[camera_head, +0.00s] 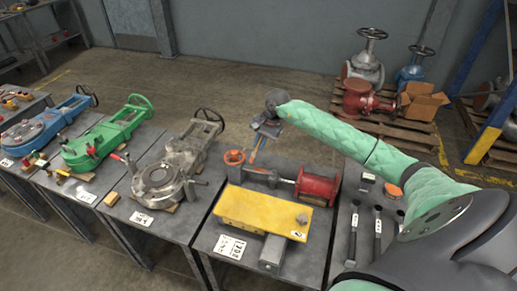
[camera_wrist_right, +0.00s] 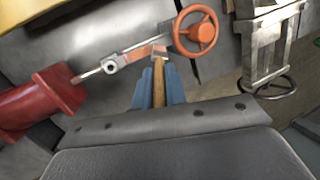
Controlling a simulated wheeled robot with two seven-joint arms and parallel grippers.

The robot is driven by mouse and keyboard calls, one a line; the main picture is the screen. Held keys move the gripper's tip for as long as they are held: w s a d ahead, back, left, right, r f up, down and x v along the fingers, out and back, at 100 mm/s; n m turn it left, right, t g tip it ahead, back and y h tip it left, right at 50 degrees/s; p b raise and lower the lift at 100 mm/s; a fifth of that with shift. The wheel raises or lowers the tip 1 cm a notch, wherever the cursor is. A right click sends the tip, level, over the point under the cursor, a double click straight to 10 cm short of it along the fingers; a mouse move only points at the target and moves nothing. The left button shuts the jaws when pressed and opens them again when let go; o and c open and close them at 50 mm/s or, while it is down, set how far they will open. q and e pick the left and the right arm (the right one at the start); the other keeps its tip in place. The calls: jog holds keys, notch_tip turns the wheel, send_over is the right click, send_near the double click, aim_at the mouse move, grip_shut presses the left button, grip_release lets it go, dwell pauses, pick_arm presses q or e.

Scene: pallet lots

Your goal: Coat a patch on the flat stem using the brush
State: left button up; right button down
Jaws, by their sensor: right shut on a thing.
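My right gripper (camera_head: 265,128) is shut on the brush (camera_head: 254,151), which points down. The wrist view shows its blue-grey fingers (camera_wrist_right: 158,88) around the brush's wooden handle (camera_wrist_right: 159,85), with a metal ferrule beyond. The stem (camera_head: 286,180) lies flat on the table, between an orange handwheel (camera_head: 233,157) and a red flanged body (camera_head: 317,187). In the wrist view the stem (camera_wrist_right: 92,74) is a bare metal rod with a nut and an orange bar. The brush tip overlaps the orange bar; I cannot tell whether they touch. My left gripper is not in view.
A yellow block (camera_head: 262,210) with a grey knob stands in front of the stem. Black-handled tools (camera_head: 377,232) and an orange round lid (camera_head: 393,190) lie to the right. Grey, green and blue valves stand on tables to the left. Pallets with valves stand behind.

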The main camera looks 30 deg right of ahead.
jog(key=shift+r, duration=2.35)
